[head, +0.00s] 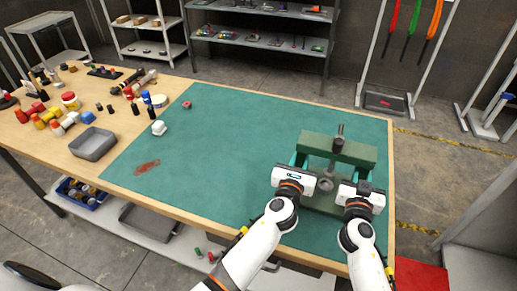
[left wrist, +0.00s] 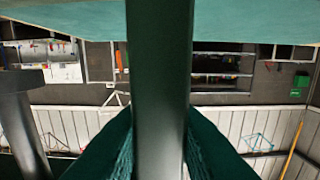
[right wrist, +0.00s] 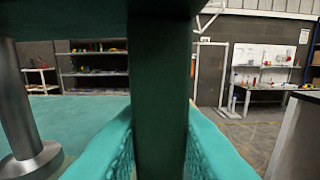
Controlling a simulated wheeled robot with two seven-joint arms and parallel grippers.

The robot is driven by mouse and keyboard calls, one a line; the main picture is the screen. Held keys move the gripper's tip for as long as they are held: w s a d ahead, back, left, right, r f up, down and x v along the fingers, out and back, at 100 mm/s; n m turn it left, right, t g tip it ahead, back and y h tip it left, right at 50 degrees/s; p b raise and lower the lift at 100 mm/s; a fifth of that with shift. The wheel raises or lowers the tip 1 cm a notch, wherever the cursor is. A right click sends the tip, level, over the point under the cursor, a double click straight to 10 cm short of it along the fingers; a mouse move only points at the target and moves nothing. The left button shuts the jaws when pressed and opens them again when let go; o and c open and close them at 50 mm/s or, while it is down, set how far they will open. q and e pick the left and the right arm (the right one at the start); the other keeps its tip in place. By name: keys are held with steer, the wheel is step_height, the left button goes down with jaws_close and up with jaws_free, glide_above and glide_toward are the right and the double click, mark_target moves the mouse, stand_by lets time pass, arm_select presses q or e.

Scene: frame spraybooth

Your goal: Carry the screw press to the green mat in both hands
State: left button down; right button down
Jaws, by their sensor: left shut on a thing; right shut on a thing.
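The dark green screw press (head: 337,148) is upright over the right part of the green mat (head: 235,145), with its screw in the middle. My left gripper (head: 300,162) is shut on its left post, which fills the middle of the left wrist view (left wrist: 160,90). My right gripper (head: 364,178) is shut on its right post, which fills the middle of the right wrist view (right wrist: 158,100). The screw's round foot (right wrist: 32,160) shows in the right wrist view. My arms partly hide the base, and I cannot tell whether it touches the mat.
A grey tray (head: 92,144), a white part (head: 159,128), a small red block (head: 187,105) and a reddish stain (head: 147,167) lie left of the press. Bottles and tools crowd the table's left end. The mat's middle is clear. Shelves (head: 262,40) stand behind.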

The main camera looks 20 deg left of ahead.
arm_select(q)
steer(key=shift+w+r, duration=0.1)
steer(key=shift+r, duration=0.05)
arm_select(e)
steer(key=shift+w+r, duration=0.1)
arm_select(q)
steer(key=c, duration=1.5)
jaws_free()
steer(key=shift+f, duration=0.35)
arm_select(e)
steer(key=c, duration=1.5)
jaws_free()
steer(key=shift+f, duration=0.3)
arm_select(q)
steer(key=shift+o, duration=1.3)
steer(key=shift+s+r, duration=0.15)
steer(key=shift+s, duration=0.2)
arm_select(e)
steer(key=shift+o, duration=1.3)
steer(key=shift+s+r, duration=0.15)
steer(key=shift+s, duration=0.2)
arm_select(q)
steer(key=shift+s+r, duration=0.1)
arm_select(e)
steer(key=shift+s, duration=0.1)
arm_select(q)
steer(key=shift+f, duration=0.2)
